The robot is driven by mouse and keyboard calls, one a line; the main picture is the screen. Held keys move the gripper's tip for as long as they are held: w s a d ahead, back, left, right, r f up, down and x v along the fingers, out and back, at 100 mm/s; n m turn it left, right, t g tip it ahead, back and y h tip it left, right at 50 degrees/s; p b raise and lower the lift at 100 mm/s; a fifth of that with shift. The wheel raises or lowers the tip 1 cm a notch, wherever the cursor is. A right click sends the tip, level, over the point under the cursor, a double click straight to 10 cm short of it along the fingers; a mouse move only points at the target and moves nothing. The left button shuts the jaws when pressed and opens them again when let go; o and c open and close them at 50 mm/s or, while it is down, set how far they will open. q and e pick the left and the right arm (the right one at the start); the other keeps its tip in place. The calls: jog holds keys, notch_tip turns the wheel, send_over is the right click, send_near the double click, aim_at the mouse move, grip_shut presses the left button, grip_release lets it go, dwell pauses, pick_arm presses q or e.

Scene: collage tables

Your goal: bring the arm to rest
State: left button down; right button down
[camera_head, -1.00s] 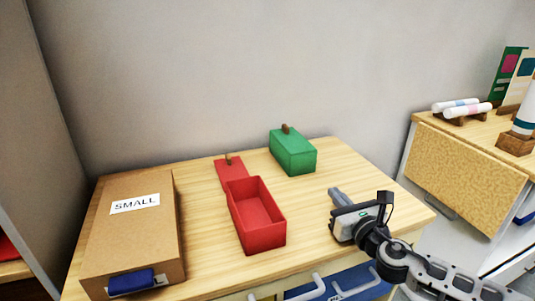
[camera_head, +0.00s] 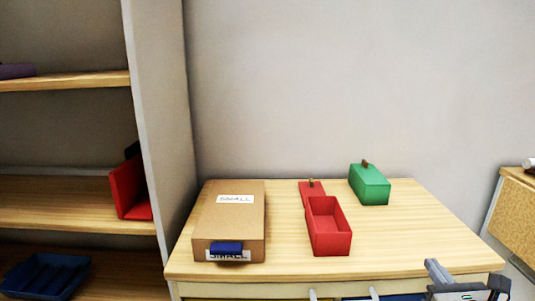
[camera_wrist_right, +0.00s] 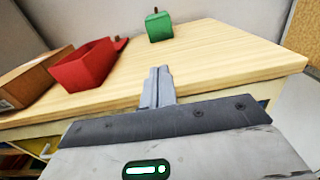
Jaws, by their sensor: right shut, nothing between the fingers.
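My right gripper (camera_head: 436,271) is at the bottom right of the head view, by the front edge of the wooden table (camera_head: 420,225). Its fingers are together and empty. In the right wrist view the shut fingers (camera_wrist_right: 158,86) point toward the table top, apart from the boxes. My left gripper is in neither view.
On the table stand a cardboard box labelled SMALL (camera_head: 215,215), an open red box (camera_head: 330,240) with its red lid (camera_head: 312,188) behind it, and a green lidded box (camera_head: 370,187). A shelf unit (camera_head: 75,217) stands left. The table's right part is clear.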

jog(key=s+a+f+m+g+y, duration=0.1)
jog(key=s+a+f+m+g, duration=0.1)
jog(key=s+a+f+m, duration=0.45)
jog(key=s+a+f+m+g, duration=0.35)
jog(key=f+m, duration=0.35)
jog(key=m, duration=0.3)
jog(key=s+a+f+m+g+y, duration=0.1)
jog(key=s+a+f+m+y, duration=0.2)
jog(key=s+a+m, duration=0.6)
jog(key=a+f+m, duration=0.1)
jog(key=a+m, duration=0.1)
jog(key=m, duration=0.5)
jog(key=shift+s+a+g, duration=0.15)
jog(key=shift+s+g, duration=0.15)
jog(key=shift+g, duration=0.05)
jog(key=shift+m, duration=0.25)
